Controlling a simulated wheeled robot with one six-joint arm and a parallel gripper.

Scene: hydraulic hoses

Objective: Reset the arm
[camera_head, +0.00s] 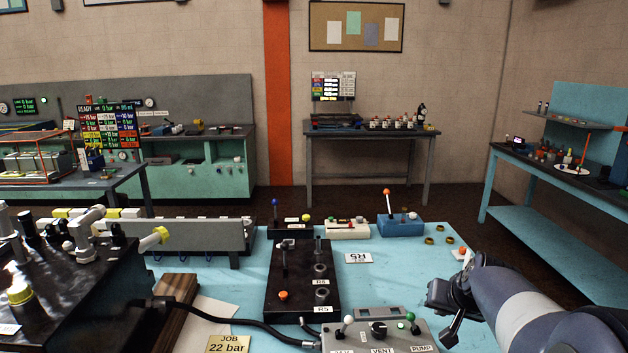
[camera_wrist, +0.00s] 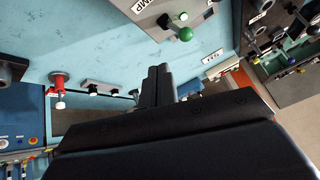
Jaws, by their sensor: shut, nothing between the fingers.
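My gripper (camera_head: 447,311) is at the lower right in the head view, over the right part of the light blue table (camera_head: 238,275), beside the grey control box. In the wrist view my gripper (camera_wrist: 158,72) shows with its two dark fingers together and nothing between them. My arm reaches in from the lower right corner of the head view. The grey control box (camera_head: 402,331) with PUMP and VENT labels stands just left of my gripper, apart from it. Its green-knobbed lever (camera_wrist: 185,34) shows near the top of the wrist view.
A black block (camera_head: 301,265) with fittings labelled R5 and R6 stands mid-table. A blue box (camera_head: 400,224) with an orange-tipped lever stands at the back. A black hose (camera_head: 240,322) runs from the dark unit (camera_head: 75,290) on the left. Loose brass rings (camera_head: 429,240) lie at the back right.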

